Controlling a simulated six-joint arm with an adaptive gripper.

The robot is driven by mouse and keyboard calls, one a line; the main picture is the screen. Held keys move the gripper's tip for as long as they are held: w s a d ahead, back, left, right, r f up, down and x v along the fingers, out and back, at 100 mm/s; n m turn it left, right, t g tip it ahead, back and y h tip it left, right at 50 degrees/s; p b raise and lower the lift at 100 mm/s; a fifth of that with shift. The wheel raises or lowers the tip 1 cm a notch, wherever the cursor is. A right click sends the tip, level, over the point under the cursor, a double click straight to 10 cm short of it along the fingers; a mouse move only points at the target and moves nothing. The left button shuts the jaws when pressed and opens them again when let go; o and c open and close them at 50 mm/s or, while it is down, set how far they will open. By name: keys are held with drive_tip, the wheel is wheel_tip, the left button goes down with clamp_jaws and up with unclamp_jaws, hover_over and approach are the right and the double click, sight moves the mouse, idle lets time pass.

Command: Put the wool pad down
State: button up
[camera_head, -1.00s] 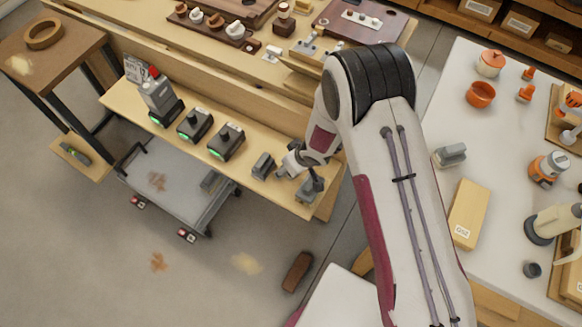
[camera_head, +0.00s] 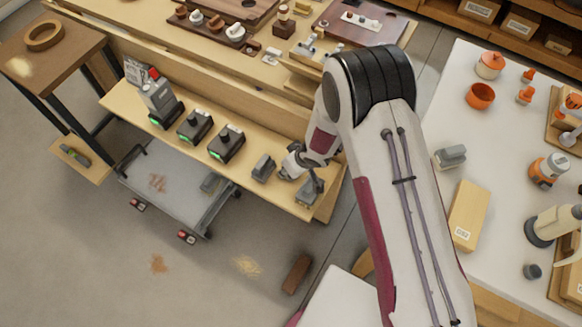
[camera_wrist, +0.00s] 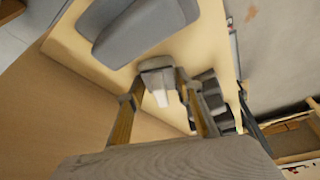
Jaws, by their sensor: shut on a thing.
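My gripper (camera_head: 288,172) is low over the wooden shelf of the bench, between two grey blocks. In the wrist view my gripper (camera_wrist: 161,98) has its two fingers closed on a small light grey thing (camera_wrist: 157,64), which I take to be the wool pad. A pale strip shows at its near end. It sits at or just above the shelf; I cannot tell whether it touches. In the head view I cannot make it out apart from my gripper. A larger grey block (camera_wrist: 145,28) lies beside it on the shelf.
On the shelf (camera_head: 235,178), a grey block (camera_head: 263,168) stands left of my gripper and another (camera_head: 308,192) right of it. Several dark chargers (camera_head: 227,143) line the shelf further left. A grey cart (camera_head: 175,190) stands below. The white table (camera_head: 430,215) is at right.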

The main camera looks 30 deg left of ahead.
drive_tip(key=shift+r, duration=0.15)
drive_tip(key=shift+r, duration=4.65)
drive_tip(key=shift+r, duration=0.15)
drive_tip(key=shift+w+r, duration=0.1)
